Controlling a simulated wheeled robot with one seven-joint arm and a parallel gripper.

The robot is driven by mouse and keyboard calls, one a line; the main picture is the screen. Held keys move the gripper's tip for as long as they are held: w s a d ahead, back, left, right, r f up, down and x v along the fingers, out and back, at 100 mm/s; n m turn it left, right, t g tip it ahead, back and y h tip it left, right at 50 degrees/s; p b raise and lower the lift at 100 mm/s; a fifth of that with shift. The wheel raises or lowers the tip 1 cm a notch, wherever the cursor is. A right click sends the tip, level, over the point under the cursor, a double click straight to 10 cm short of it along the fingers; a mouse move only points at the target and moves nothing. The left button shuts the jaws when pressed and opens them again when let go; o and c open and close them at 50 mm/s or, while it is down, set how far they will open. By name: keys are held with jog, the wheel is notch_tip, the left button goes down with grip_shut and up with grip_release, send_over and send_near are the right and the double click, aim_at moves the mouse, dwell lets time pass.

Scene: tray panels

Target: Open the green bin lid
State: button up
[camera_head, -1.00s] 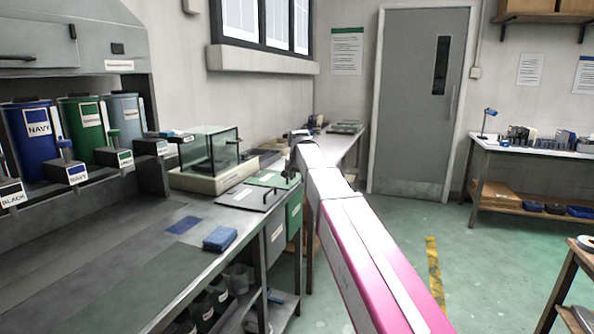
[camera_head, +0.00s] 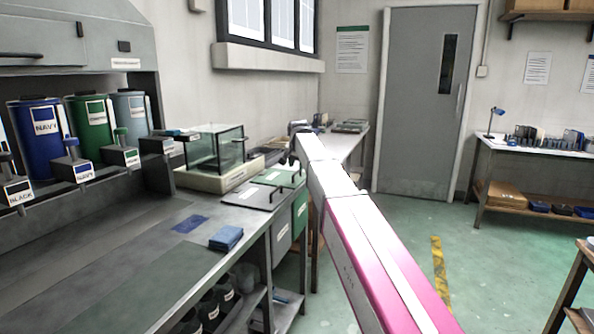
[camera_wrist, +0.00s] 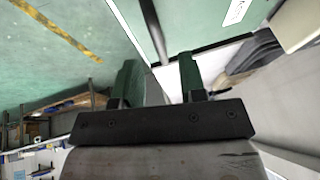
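The green bin (camera_head: 300,212) stands at the right end of the grey bench. Its green lid (camera_head: 271,178) looks shut and carries a white label. In the wrist view a green panel with a white label, likely this lid (camera_wrist: 190,22), fills the top. A dark bar (camera_wrist: 151,28), perhaps its handle, runs down toward the fingers. My gripper (camera_wrist: 158,68) is open, its two fingers apart with nothing clearly held. In the head view my arm's end is above the lid's right side and mostly hides the gripper. I cannot tell whether the fingers touch the bar.
A grey bin (camera_head: 281,238) with a dark lid (camera_head: 247,196) adjoins on the near side. A glass-walled box (camera_head: 216,150) stands behind the lids. A blue cloth stack (camera_head: 226,238) lies on the bench. Green floor (camera_head: 400,215) to the right is mostly open.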

jog(key=shift+x, duration=1.45)
grip_shut()
jog(key=shift+r, duration=0.1)
